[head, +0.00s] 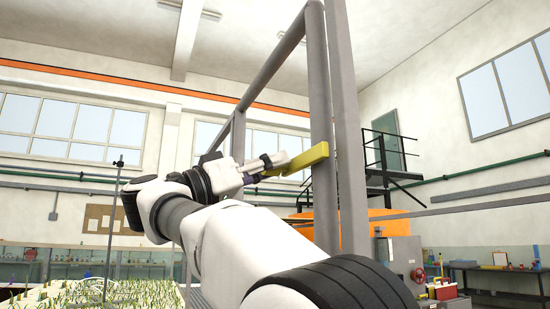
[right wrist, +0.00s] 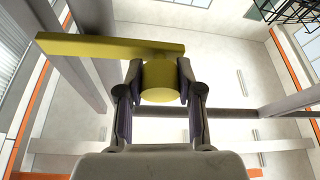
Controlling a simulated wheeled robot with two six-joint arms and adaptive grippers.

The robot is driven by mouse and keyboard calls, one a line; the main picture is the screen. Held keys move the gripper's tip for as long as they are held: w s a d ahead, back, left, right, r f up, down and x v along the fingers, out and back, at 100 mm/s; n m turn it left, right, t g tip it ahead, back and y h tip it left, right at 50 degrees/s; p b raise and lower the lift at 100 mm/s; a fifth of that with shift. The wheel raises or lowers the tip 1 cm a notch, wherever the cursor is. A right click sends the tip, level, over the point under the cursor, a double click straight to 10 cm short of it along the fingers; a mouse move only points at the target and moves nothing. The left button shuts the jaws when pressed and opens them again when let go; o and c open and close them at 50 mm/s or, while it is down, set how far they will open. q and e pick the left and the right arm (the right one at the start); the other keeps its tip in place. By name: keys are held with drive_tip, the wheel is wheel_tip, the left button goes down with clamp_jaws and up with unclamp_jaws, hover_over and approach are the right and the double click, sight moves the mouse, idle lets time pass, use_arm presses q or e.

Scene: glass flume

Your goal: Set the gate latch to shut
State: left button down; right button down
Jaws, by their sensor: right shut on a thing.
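The gate latch is a yellow bar (head: 309,158) at a grey upright post (head: 319,100). In the head view its right end overlaps the post, and it slopes slightly down to the left. In the right wrist view the bar (right wrist: 90,46) runs left from a round yellow knob (right wrist: 160,82), across the grey posts. My right gripper (head: 277,166) is shut on the latch's knob, with a finger on each side of it in the wrist view (right wrist: 159,84). Whether the bar touches the second post cannot be told. My left gripper is out of view.
A second grey post (head: 347,130) stands just right of the first, and a sloping grey rail (head: 272,62) runs back from them. A bed of green plants (head: 95,292) lies at the lower left. Dark metal stairs (head: 385,160) and an orange object (head: 365,217) are behind.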

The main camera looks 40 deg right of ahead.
drive_tip(key=shift+a+f, duration=0.1)
drive_tip(key=c, duration=1)
unclamp_jaws()
drive_tip(key=shift+o, duration=1.4)
drive_tip(key=shift+s, duration=0.2)
drive_tip(key=shift+w+a, duration=0.2)
drive_tip(key=shift+a, duration=0.05)
drive_tip(key=v, duration=1.1)
drive_tip(key=shift+a, duration=0.25)
drive_tip(key=shift+s, duration=0.1)
